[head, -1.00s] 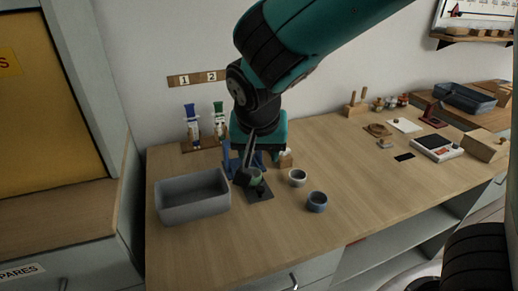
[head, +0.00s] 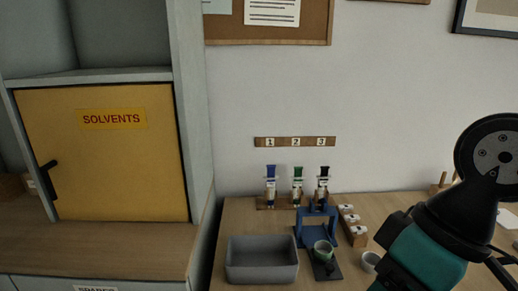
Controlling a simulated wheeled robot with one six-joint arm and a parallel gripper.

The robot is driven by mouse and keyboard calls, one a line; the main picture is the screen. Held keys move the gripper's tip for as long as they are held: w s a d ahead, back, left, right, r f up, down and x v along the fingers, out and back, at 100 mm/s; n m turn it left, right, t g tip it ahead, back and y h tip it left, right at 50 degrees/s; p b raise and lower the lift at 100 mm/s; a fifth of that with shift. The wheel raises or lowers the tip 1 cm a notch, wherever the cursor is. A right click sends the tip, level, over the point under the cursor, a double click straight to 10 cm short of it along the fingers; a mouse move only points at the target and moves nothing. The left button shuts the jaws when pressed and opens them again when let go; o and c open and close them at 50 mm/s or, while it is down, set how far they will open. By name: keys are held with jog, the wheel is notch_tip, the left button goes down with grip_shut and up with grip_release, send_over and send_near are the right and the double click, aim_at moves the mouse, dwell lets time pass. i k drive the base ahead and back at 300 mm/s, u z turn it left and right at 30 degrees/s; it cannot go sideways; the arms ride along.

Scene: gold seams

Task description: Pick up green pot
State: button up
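The green pot (head: 323,250) is a small round cup with a pale rim. It sits upright on a dark flat plate (head: 329,271), in front of a blue stand (head: 318,226). My arm comes in at the right side of the head view, well apart from the pot. My gripper's fingers do not show in this view, so what they hold cannot be seen.
A grey bin (head: 262,262) stands left of the plate. A pale pot (head: 370,261) is to the right, partly near my arm. Several capped tubes (head: 297,187) stand behind. A yellow cabinet door (head: 105,155) marked SOLVENTS is at the left.

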aim_at(323, 250)
jog(key=u, duration=1.45)
jog(key=k, duration=0.85)
jog(key=z, duration=1.1)
jog(key=i, duration=1)
